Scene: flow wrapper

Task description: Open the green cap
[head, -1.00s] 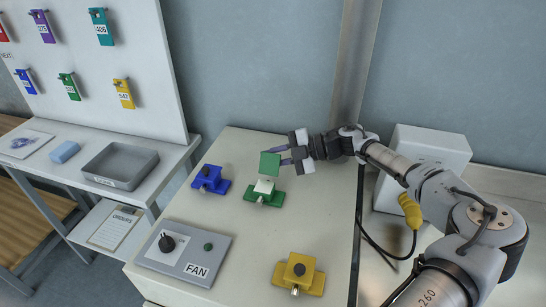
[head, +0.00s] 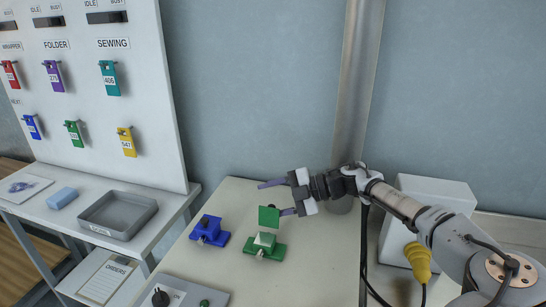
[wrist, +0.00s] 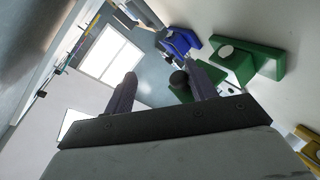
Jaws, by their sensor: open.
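The green cap (head: 269,216) is a square green plate raised on edge above its green base (head: 277,250), where a pale block (head: 264,240) shows. My gripper (head: 270,199) is open, with its fingers spread and nothing between them. Its lower finger is at the cap's right edge; I cannot tell whether they touch. The upper finger is above and apart from the cap. In the wrist view the green base (wrist: 268,62) is at the upper right, and part of the raised cap with a dark knob (wrist: 179,78) shows behind the right finger.
A blue capped unit (head: 209,231) stands left of the green one. A yellow unit (wrist: 310,146) shows at the wrist view's right edge. A control panel (head: 180,294) is at the front. A wall board with coloured tags (head: 97,100) and a grey tray (head: 117,215) are at the left.

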